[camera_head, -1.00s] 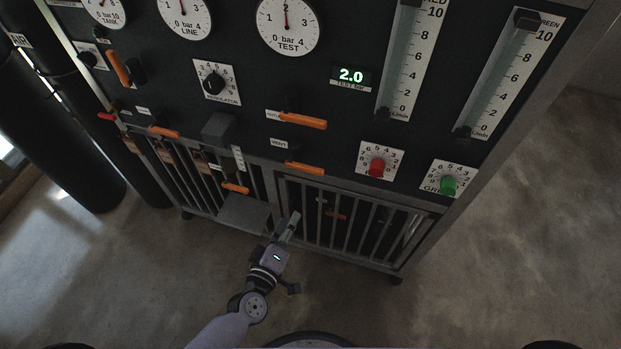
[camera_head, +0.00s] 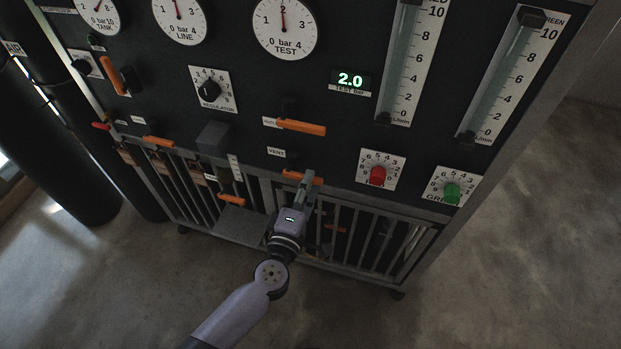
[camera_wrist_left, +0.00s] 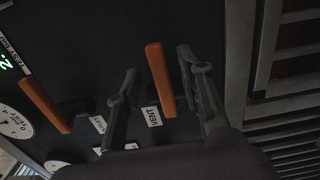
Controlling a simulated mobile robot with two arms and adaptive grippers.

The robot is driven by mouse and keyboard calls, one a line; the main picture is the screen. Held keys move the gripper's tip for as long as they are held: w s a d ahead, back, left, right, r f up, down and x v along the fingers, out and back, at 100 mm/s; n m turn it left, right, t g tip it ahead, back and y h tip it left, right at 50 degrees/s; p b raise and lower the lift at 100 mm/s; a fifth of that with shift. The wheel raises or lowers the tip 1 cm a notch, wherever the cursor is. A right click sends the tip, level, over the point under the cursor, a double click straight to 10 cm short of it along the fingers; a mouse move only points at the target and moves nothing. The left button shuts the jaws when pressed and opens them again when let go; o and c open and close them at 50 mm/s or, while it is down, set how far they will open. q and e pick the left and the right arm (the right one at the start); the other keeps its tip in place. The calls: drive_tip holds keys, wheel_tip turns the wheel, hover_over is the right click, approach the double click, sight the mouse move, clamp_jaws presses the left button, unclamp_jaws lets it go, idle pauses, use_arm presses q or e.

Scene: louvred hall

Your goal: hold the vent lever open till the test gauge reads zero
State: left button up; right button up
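The orange vent lever (camera_head: 292,174) lies roughly level, its handle to the right, beside its VENT label (camera_head: 276,152). My left gripper (camera_head: 308,181) is at the handle's right end and covers part of it. In the left wrist view the open fingers (camera_wrist_left: 157,63) stand on either side of the orange vent lever (camera_wrist_left: 160,80), with a visible gap on each side. Whether the fingertips reach past the handle is hard to tell. The test gauge (camera_head: 285,27) has its needle near 2, and the green test display (camera_head: 350,80) reads 2.0. My right gripper is not in view.
Another orange lever (camera_head: 301,127) sits just above the vent lever. A red knob (camera_head: 378,175) and a green knob (camera_head: 451,193) are to the right. A grey box (camera_head: 214,138) juts out at left. Metal bars (camera_head: 372,240) lie below; the floor at right is clear.

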use_arm(q)
drive_tip(key=shift+w+d, duration=0.1)
drive_tip(key=shift+w, duration=0.25)
drive_tip(key=shift+w+d, duration=0.25)
drive_tip(key=shift+w, duration=0.45)
clamp_jaws()
idle(0.5)
